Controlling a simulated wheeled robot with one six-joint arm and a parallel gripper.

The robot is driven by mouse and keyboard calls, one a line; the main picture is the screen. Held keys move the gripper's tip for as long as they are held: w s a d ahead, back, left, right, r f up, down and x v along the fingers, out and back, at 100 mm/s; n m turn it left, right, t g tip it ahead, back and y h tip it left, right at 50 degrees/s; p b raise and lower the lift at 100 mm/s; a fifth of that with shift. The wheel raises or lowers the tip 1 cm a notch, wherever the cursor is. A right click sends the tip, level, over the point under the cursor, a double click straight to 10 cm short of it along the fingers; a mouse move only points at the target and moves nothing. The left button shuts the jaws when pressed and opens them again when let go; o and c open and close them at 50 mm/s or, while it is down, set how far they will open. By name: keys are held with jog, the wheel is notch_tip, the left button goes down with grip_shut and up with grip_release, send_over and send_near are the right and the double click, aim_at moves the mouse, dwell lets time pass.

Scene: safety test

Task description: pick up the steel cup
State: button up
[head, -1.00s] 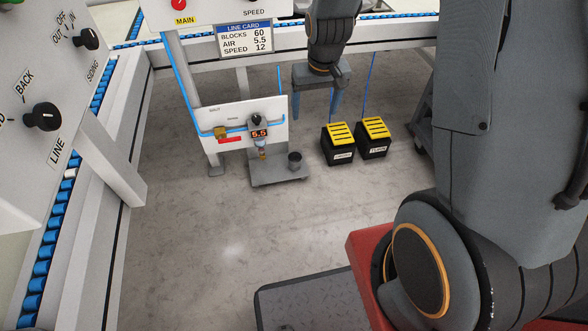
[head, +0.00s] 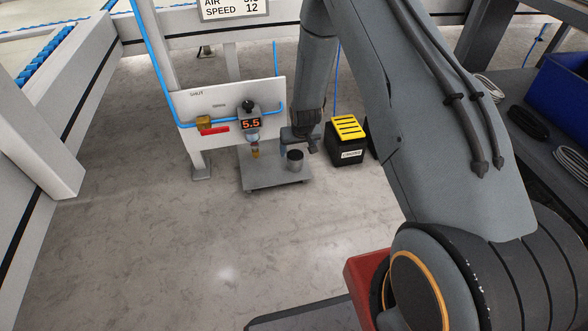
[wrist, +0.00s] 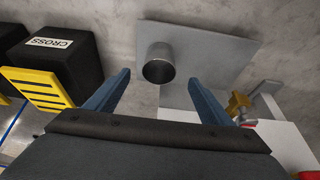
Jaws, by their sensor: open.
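The steel cup (head: 294,161) stands upright on a grey metal plate (head: 262,182) on the floor. In the wrist view the cup (wrist: 158,62) shows its dark open mouth, and the plate (wrist: 215,40) spreads around it. My gripper (head: 299,139) is close behind and above the cup in the head view. In the wrist view my gripper (wrist: 159,78) is open and empty, its two blue fingers spread apart, with the cup seen in the gap between the fingertips. The cup appears to be beyond the fingertips; I see no contact.
A white panel (head: 190,108) with a 5.5 display (head: 251,124), a yellow fitting and a red handle (head: 214,130) stands beside the cup. A black box with a yellow slotted top (head: 348,128) is to its right. Open floor (head: 170,240) lies in front.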

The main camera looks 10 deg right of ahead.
aim_at(295, 158)
jog(key=b+x, duration=0.1)
jog(key=x, duration=0.3)
jog(key=shift+f+b, duration=0.15)
jog(key=shift+b, duration=0.15)
jog(key=b+x, duration=0.4)
jog(key=x, duration=0.1)
jog(key=shift+w+f, duration=0.15)
jog(key=shift+f, duration=0.1)
jog(key=c, duration=1.2)
jog(key=shift+o, duration=0.2)
jog(key=shift+r, duration=0.1)
